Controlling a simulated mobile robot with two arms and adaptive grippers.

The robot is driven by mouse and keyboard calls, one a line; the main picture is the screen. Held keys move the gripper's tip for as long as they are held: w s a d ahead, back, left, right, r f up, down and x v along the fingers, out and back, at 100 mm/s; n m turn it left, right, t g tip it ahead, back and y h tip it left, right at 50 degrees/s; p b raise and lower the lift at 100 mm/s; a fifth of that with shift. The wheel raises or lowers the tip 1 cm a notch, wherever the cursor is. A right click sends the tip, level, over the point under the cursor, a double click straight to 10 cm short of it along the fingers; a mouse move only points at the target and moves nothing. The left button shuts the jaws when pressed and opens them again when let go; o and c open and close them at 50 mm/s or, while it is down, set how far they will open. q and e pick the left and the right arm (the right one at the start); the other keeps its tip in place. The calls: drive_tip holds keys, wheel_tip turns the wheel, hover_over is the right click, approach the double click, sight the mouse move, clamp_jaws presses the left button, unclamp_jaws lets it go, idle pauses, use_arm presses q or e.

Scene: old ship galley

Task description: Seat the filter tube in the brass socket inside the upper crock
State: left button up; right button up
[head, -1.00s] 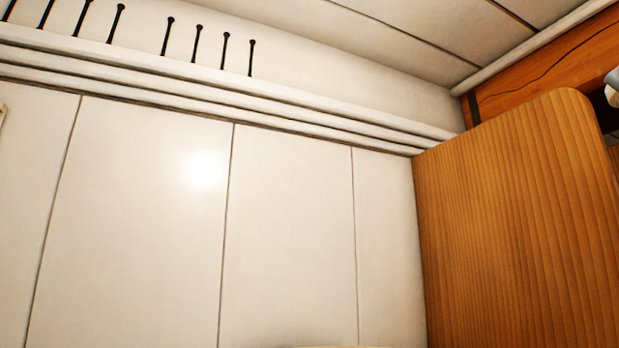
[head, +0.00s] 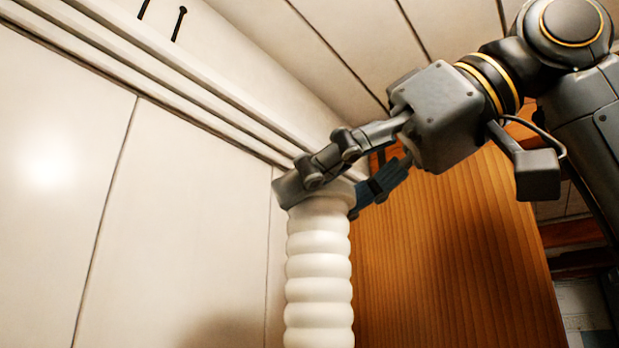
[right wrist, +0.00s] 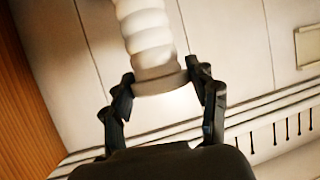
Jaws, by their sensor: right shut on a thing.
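The filter tube (head: 319,270) is white and ribbed, with a smooth collar at its top. It hangs upright in the head view, and its lower end runs out of the frame. My right gripper (head: 322,192) comes in from the right and is shut on the tube's top collar, one finger on each side. In the right wrist view the tube (right wrist: 148,35) lies between the two fingers of the gripper (right wrist: 160,88), its far end out of frame. The upper crock and the brass socket are not in view. My left gripper is not in view.
White wall panels (head: 180,200) with a moulding stand behind the tube. An upright wooden panel (head: 430,260) stands to the right, behind my right arm. No counter surface is visible.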

drive_tip(key=b, duration=0.2)
hover_over(314, 337)
drive_tip(key=w, duration=0.3)
wheel_tip(314, 337, down, 5)
drive_tip(key=shift+s+a+r, duration=0.1)
drive_tip(key=shift+a, duration=0.05)
wheel_tip(314, 337, down, 6)
drive_tip(key=b, duration=0.4)
drive_tip(key=shift+s+d+f+b, duration=0.1)
drive_tip(key=shift+d+f+b, duration=0.05)
drive_tip(key=shift+f+b, duration=0.4)
drive_tip(key=shift+d+f+b, duration=0.1)
drive_tip(key=shift+f+b, duration=0.25)
drive_tip(key=shift+f, duration=0.3)
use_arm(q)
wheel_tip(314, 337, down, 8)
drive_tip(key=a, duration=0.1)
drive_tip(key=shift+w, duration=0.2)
use_arm(e)
drive_tip(key=shift+f, duration=0.2)
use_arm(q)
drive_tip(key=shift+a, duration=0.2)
use_arm(e)
drive_tip(key=shift+s+d, duration=0.1)
use_arm(q)
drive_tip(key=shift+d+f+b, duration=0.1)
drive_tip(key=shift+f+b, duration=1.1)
drive_tip(key=shift+b, duration=0.05)
use_arm(e)
drive_tip(key=shift+f, duration=1.6)
